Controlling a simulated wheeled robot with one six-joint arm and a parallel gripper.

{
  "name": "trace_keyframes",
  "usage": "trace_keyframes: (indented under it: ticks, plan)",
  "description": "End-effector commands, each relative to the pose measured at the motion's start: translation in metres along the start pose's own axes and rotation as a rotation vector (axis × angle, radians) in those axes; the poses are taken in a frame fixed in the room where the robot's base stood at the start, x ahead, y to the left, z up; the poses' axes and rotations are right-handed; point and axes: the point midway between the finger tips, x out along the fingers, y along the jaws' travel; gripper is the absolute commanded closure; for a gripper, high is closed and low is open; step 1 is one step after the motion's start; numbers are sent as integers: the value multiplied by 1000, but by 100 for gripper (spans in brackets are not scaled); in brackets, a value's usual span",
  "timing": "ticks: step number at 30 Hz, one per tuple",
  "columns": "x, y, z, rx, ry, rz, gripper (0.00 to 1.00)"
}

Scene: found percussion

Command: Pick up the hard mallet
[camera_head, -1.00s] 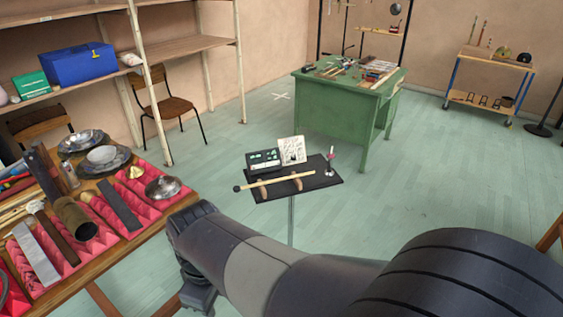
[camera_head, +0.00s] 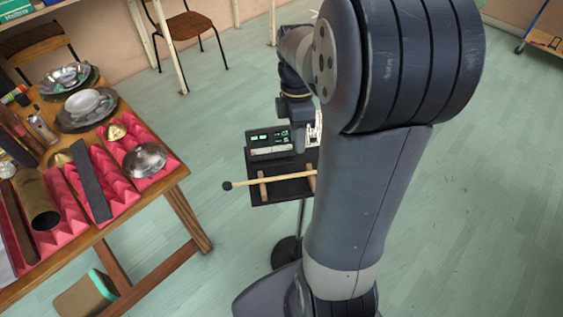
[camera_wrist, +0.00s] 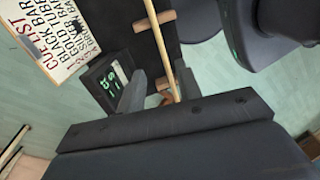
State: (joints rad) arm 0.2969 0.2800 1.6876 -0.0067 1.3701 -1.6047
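The mallet (camera_head: 265,182) has a pale wooden shaft and a small dark round head at its left end. It lies across two wooden rests on a small black stand tray (camera_head: 262,197). My arm hides its right end in the head view. In the wrist view the shaft (camera_wrist: 156,28) runs down the picture between my gripper's (camera_wrist: 162,90) two fingers, which are apart. The gripper (camera_head: 299,146) is pointed down over the tray, near its back edge in the head view. I cannot tell whether the fingers are at the shaft's height.
A black device (camera_head: 268,144) with green digits stands at the tray's back, beside a cue list card (camera_wrist: 50,30). A wooden table (camera_head: 150,199) with pink foam, metal bowls and bars is at the left. A chair (camera_head: 186,28) stands behind. Open floor surrounds the stand.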

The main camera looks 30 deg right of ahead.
Motion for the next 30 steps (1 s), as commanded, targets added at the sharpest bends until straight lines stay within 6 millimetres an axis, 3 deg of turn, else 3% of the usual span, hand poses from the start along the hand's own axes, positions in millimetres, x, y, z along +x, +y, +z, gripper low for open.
trace_keyframes:
  ticks: [6, 14, 21, 30]
  plan:
    - [36, -1, 0, 0, 0, -5, 67]
    - [57, -1, 1, 1, 0, -4, 67]
    - [93, 0, 2, 1, 0, -4, 67]
    - [102, 0, 2, 2, 0, 0, 67]
